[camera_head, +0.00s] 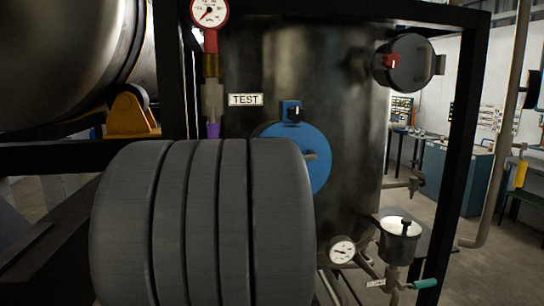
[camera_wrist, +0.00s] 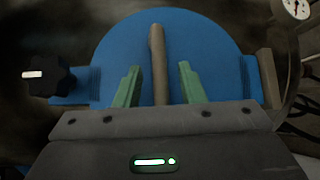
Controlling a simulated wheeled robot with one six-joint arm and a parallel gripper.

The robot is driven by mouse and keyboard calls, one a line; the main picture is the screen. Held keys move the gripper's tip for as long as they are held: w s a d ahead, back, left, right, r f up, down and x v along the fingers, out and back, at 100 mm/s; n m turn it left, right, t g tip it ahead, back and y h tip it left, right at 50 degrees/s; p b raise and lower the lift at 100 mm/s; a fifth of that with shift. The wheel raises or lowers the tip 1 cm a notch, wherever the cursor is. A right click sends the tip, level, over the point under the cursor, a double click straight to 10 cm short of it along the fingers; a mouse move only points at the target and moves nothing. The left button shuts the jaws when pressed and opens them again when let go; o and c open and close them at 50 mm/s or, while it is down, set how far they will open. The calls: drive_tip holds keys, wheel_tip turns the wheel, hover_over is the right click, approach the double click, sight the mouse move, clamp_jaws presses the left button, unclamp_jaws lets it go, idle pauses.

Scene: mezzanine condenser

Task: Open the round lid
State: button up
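The blue round lid (camera_head: 318,168) is on the front of the dark tank, partly hidden by a grey ribbed form in the foreground. It lies flat against the tank and looks shut. A black knob (camera_head: 293,113) sits on a blue bracket at its top; in the wrist view the knob (camera_wrist: 48,80) is at the left. The lid (camera_wrist: 205,45) fills the wrist view, with a bar handle (camera_wrist: 158,55) across it. My gripper (camera_wrist: 160,85) is open, its green fingers on either side of the handle with gaps. My gripper is hidden in the head view.
The dark tank (camera_head: 340,60) also carries a round dark cover (camera_head: 410,65) with a red knob at upper right. A gauge (camera_head: 342,250) and a small pot (camera_head: 400,240) are low right. A black frame post (camera_head: 465,110) stands at the right.

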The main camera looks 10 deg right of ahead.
drive_tip(key=shift+w+d+f, duration=0.1)
drive_tip(key=shift+w+d, duration=0.4)
clamp_jaws()
drive_tip(key=shift+f, duration=0.15)
